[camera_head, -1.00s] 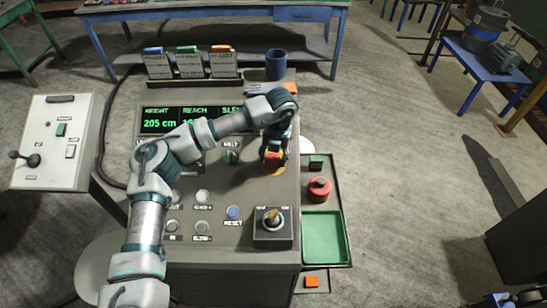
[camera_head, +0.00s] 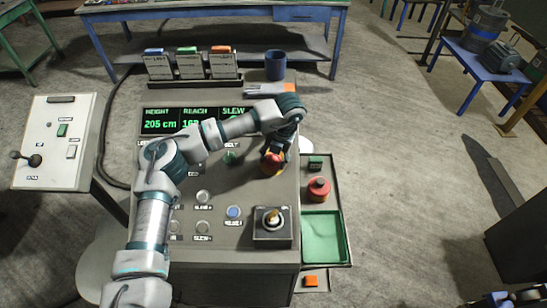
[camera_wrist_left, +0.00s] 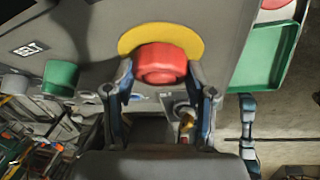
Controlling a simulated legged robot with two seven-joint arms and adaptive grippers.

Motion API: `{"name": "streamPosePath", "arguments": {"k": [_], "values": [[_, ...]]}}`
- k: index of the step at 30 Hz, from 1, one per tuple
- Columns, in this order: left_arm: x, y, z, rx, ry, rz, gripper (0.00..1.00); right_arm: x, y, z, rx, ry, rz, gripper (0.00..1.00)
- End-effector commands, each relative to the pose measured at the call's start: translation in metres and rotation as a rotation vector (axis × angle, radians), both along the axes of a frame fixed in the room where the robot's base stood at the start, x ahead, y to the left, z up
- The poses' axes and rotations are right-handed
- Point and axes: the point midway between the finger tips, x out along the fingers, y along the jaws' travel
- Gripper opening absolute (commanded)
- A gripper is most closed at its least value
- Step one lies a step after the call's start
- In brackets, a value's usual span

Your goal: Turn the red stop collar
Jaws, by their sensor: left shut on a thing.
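The red stop collar (camera_head: 272,163) sits on a yellow disc on the grey console, near its right edge. In the left wrist view, the collar (camera_wrist_left: 160,62) shows as a red knob in front of the yellow disc (camera_wrist_left: 199,44). My left gripper (camera_wrist_left: 160,80) is shut on the collar, one finger on each side. In the head view, my left gripper (camera_head: 276,155) reaches down to it from above and hides part of it.
A joystick (camera_head: 272,219), a blue button (camera_head: 233,212) and a green knob (camera_head: 230,158) are on the console. A side shelf holds another red button (camera_head: 319,188) and a green tray (camera_head: 347,240). A blue cup (camera_head: 275,65) stands behind.

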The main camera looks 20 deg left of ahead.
Motion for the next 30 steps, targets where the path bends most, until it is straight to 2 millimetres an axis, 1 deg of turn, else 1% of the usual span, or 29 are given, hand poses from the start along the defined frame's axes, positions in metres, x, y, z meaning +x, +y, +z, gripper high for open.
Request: {"name": "streamPosePath", "arguments": {"k": [6,12,21,30], "values": [[-0.001,-0.003,0.0,0.093,0.03,-0.167,0.2,-0.014,-0.003,-0.008,-0.003,0.007,0.003,0.4],[-0.001,-0.004,-0.001,0.182,0.055,-0.317,0.2,-0.021,-0.005,-0.012,-0.004,0.009,0.004,0.4],[-0.001,-0.005,-0.002,0.286,0.085,-0.496,0.2,-0.024,-0.006,-0.015,-0.005,0.011,0.005,0.4],[-0.001,-0.006,-0.002,0.336,0.099,-0.584,0.2,-0.024,-0.006,-0.015,-0.005,0.011,0.006,0.4]]}}
